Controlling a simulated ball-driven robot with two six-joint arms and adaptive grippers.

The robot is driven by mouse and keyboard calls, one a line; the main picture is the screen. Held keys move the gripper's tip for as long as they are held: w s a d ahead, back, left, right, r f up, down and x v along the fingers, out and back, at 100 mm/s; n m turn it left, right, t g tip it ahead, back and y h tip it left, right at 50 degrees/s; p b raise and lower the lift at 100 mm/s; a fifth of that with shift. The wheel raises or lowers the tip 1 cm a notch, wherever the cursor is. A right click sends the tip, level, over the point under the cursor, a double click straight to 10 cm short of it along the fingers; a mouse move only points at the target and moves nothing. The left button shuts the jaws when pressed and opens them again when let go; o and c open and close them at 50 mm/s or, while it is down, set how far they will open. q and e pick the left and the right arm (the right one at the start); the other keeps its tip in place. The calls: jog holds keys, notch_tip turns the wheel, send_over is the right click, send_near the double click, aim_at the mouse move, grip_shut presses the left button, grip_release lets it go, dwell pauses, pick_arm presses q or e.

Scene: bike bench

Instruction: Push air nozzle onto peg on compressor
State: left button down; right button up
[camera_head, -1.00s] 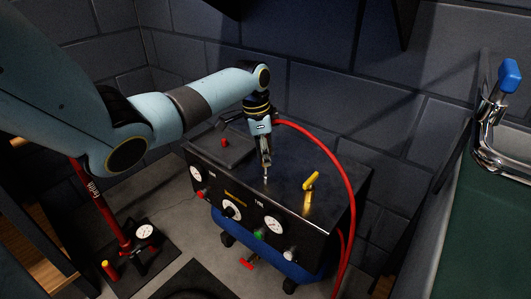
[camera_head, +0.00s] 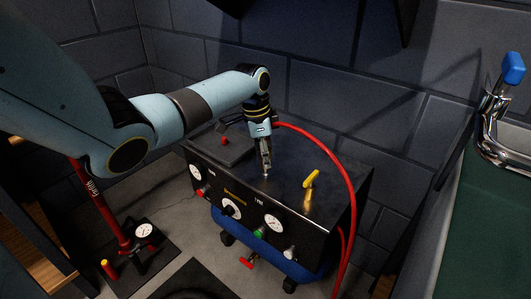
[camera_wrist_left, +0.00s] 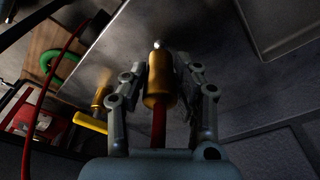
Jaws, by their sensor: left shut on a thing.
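My left gripper (camera_head: 266,165) points down over the black top of the compressor (camera_head: 340,185). In the left wrist view its fingers (camera_wrist_left: 161,80) are shut on the brass-coloured air nozzle (camera_wrist_left: 158,88), with a red hose end (camera_wrist_left: 159,126) behind it. A small silvery peg (camera_head: 266,177) stands on the compressor top right under the fingertips. In the wrist view the bright peg tip (camera_wrist_left: 157,45) lines up with the nozzle's front end. I cannot tell whether the nozzle is around the peg or just touching it. My right gripper is not in view.
The red hose (camera_head: 345,180) arcs past the compressor's right side. A red floor pump (camera_head: 105,215) stands at the left.

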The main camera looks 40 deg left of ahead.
pick_arm(q)
jog(key=shift+f+b, duration=0.4)
jog(key=shift+f, duration=0.5)
jog(key=c, duration=0.9)
grip_release()
jog(key=shift+c, duration=0.2)
